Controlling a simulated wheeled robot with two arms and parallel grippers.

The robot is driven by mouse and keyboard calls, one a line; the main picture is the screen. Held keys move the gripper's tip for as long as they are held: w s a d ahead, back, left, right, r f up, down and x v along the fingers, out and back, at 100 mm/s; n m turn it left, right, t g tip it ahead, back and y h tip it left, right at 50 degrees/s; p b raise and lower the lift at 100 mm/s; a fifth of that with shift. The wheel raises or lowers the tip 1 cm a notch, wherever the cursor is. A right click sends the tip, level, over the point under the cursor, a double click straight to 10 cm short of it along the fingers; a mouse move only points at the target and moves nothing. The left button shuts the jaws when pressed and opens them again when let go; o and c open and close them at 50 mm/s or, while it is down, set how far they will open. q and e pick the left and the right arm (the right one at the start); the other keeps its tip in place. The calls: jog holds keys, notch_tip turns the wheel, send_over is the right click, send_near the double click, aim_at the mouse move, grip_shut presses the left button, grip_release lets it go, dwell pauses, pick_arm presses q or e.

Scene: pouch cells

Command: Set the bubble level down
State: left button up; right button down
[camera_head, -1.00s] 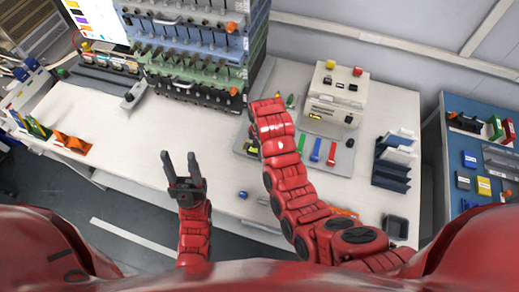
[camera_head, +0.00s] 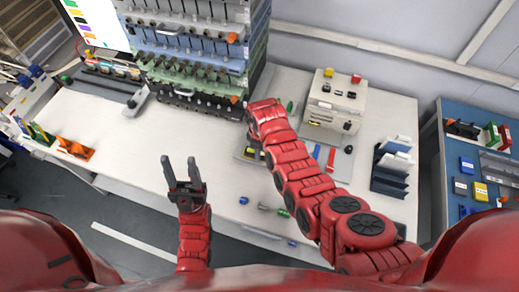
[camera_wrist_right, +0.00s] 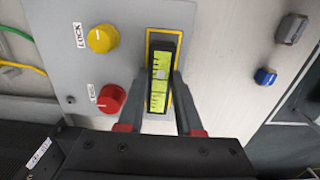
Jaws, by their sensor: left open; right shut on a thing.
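The bubble level (camera_wrist_right: 159,92) is a narrow black bar with a yellow-green face, seen in the right wrist view. My right gripper (camera_wrist_right: 164,76) is shut on it, one finger along each long side. The level is over a yellow-outlined rectangle (camera_wrist_right: 179,31) on a grey panel (camera_wrist_right: 136,22) and lines up roughly with it; I cannot tell whether it touches the panel. In the head view my red right arm hides the level and most of that gripper. My left gripper (camera_head: 181,166) is open and empty above the front of the table.
A yellow knob (camera_wrist_right: 103,38) and a red knob (camera_wrist_right: 111,98) stand beside the outline. Small blue and grey parts (camera_wrist_right: 265,76) lie to its right. A beige box (camera_head: 335,100) and a tall rack (camera_head: 195,50) stand behind. The table's left middle (camera_head: 130,155) is clear.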

jog(key=shift+f, duration=0.1)
jog(key=shift+f, duration=0.15)
jog(key=c, duration=0.6)
grip_release()
